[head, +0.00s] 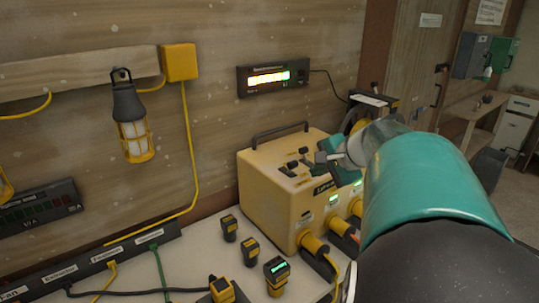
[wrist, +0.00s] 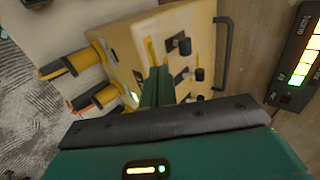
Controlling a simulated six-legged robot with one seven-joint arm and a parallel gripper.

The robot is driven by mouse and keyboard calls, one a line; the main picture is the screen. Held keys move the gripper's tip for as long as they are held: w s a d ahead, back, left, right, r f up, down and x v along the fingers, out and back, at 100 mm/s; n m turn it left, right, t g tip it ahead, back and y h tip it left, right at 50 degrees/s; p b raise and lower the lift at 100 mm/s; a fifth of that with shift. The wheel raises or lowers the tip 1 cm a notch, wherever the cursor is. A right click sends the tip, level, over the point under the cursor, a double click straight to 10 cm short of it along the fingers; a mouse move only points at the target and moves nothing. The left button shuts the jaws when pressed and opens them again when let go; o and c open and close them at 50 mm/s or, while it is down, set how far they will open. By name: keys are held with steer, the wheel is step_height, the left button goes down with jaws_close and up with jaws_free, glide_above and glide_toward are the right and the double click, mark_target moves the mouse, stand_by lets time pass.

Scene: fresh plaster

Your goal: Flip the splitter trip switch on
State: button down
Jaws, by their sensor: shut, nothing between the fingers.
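The splitter is a yellow box (head: 268,208) on the bench, with a dark carry handle and several small black toggle switches on its top. Two toggles (head: 292,167) show left of my gripper in the head view. In the wrist view the box top (wrist: 205,35) is turned sideways, with toggles such as the upper one (wrist: 180,44) beside the fingers. My gripper (wrist: 160,74) is shut and empty, its teal fingertips over or close to the box top near the toggles. I cannot tell whether they touch. My arm hides the box's right side, and I cannot read which toggle is the trip switch.
Yellow plugs with cables (head: 312,243) stick out of the box front. Several small yellow-black plugs (head: 250,250) stand on the bench at the front. A lit bar display (head: 272,77) hangs on the wall above, and a caged lamp (head: 132,125) hangs at left.

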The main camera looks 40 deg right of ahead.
mark_target(291, 168)
steer(key=w, duration=0.1)
steer(key=w+f, duration=0.1)
steer(key=w, duration=0.2)
steer(key=shift+f, duration=0.25)
steer(key=shift+w+a, duration=0.1)
steer(key=shift+w, duration=0.65)
